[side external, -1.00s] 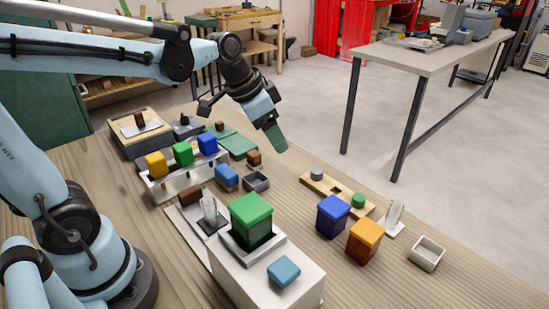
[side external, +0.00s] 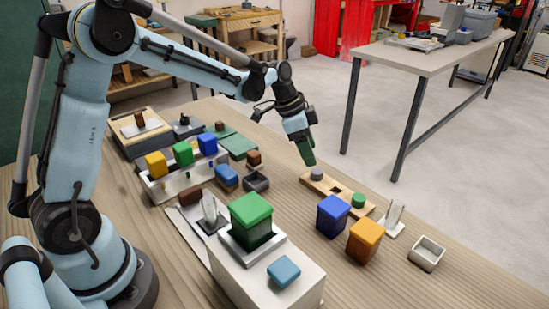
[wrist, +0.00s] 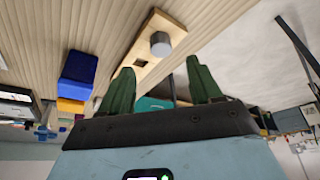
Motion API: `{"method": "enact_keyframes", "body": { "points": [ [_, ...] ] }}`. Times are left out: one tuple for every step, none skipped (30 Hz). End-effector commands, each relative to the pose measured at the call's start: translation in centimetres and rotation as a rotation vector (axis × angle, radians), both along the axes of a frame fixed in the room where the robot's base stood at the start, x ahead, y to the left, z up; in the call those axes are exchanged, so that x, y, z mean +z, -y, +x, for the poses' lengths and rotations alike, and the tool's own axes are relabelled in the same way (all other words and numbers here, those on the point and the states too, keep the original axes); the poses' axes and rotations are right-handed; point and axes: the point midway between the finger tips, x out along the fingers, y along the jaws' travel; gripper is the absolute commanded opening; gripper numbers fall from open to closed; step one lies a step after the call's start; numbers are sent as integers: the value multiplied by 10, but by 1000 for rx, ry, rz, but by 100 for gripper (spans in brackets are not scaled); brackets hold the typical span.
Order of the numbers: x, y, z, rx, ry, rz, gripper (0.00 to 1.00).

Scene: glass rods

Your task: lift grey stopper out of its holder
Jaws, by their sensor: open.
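The grey stopper (side external: 317,174) is a short round cylinder at the far left end of a light wooden holder (side external: 326,187). In the wrist view the grey stopper (wrist: 160,43) stands on the wooden holder (wrist: 151,62), ahead of and roughly centred between my two green fingers. My gripper (side external: 307,158) is just above and slightly left of the stopper in the side view. In the wrist view my gripper (wrist: 160,66) has its fingers spread wide with nothing between them. The stopper's lower part is hidden in the holder.
A blue block (side external: 333,215) and an orange block (side external: 364,240) stand in front. The table's far edge is close behind the holder.

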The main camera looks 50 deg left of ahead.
Motion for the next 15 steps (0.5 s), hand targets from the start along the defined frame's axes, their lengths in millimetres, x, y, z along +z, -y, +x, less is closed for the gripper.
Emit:
{"method": "enact_keyframes", "body": {
  "points": [
    [-6,2,2,0,0,0,64],
    [-8,2,2,0,0,0,64],
    [-10,3,3,1,0,0,64],
    [-11,3,3,1,0,0,64],
    [-13,3,4,1,0,0,64],
    [-14,4,4,2,0,0,64],
    [-16,4,5,2,0,0,64],
    [-18,5,5,1,0,0,64],
    [-23,5,7,1,0,0,64],
    [-26,6,8,1,0,0,64],
    [-30,7,9,1,0,0,64],
    [-36,8,10,0,1,1,64],
    [-40,9,11,0,1,1,64],
    [-44,10,13,0,1,1,64],
    [-48,11,14,0,1,1,64]
  ]
}}
